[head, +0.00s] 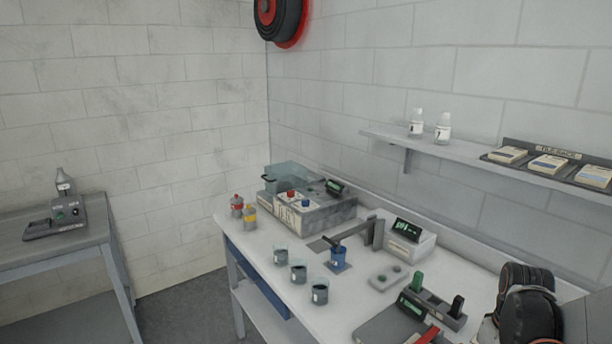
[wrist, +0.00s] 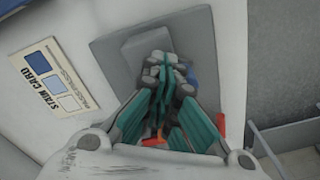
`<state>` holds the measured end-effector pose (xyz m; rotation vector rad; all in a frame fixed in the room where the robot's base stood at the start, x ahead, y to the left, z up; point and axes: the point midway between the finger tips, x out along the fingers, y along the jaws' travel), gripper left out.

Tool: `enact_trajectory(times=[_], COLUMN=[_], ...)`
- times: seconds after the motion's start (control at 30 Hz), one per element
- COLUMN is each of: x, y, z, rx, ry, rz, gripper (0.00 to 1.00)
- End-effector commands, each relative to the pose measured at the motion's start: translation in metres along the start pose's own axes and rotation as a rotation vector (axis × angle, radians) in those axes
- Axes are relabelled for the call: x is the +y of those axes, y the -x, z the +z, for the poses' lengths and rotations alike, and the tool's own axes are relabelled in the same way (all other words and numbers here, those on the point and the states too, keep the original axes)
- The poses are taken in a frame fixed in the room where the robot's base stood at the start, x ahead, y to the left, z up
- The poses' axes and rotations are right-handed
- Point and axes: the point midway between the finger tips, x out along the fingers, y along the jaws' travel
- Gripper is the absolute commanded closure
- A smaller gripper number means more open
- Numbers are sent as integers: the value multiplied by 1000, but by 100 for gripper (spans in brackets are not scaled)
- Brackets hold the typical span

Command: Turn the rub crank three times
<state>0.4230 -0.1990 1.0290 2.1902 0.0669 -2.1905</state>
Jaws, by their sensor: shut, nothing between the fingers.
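I cannot clearly pick out the rub crank. A red handle-like part (head: 428,336) shows at the bottom edge of the head view, beside a dark grey device (head: 388,326), and may be it. In the wrist view my gripper (wrist: 165,72) is shut and empty, its teal-lined fingers together over a grey plate (wrist: 112,58) with a raised block (wrist: 147,42). A red upright piece (wrist: 221,126) stands right of the fingers, and a red-orange bit shows between them. A blue part is mostly hidden behind the fingertips. Contact cannot be told.
A stain card (wrist: 52,82) lies left of the plate. A wall shelf (head: 400,140) hangs behind.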

Motion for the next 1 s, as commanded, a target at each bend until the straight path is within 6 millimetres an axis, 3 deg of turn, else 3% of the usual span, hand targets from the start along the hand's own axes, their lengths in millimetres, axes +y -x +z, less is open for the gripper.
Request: enact_trajectory(times=[1.0], x=[-33], y=[0], z=[7], rx=[-2], ry=[0], rz=[-1], gripper=[100])
